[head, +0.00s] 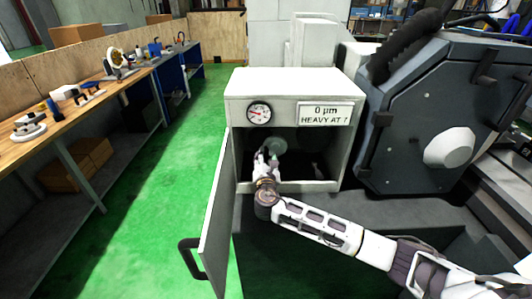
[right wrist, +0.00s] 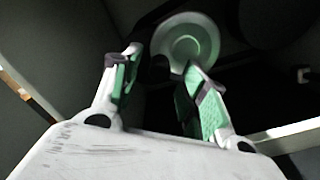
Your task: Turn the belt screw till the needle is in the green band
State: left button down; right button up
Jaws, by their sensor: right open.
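The round gauge (head: 259,113) is on the front of a white cabinet (head: 293,82), at its upper left. Its face is too small to tell where the needle stands against any green band. My right gripper (head: 268,157) reaches into the dark opening below it. In the right wrist view my right gripper (right wrist: 165,70) is open, its green-padded fingers apart with nothing between them. A pale round pulley-like disc (right wrist: 185,42) lies beyond the fingertips; it also shows in the head view (head: 276,146). I cannot make out the belt screw for certain in the dark interior. My left gripper is not in view.
The cabinet door (head: 216,220) stands open at the left of the opening, with a dark handle. A large dark machine housing (head: 415,120) stands at the right. A workbench (head: 60,111) with tools runs along the left; green floor lies between.

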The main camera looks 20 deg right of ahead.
aim_at(266, 154)
jog(key=shift+x, duration=1.75)
grip_shut()
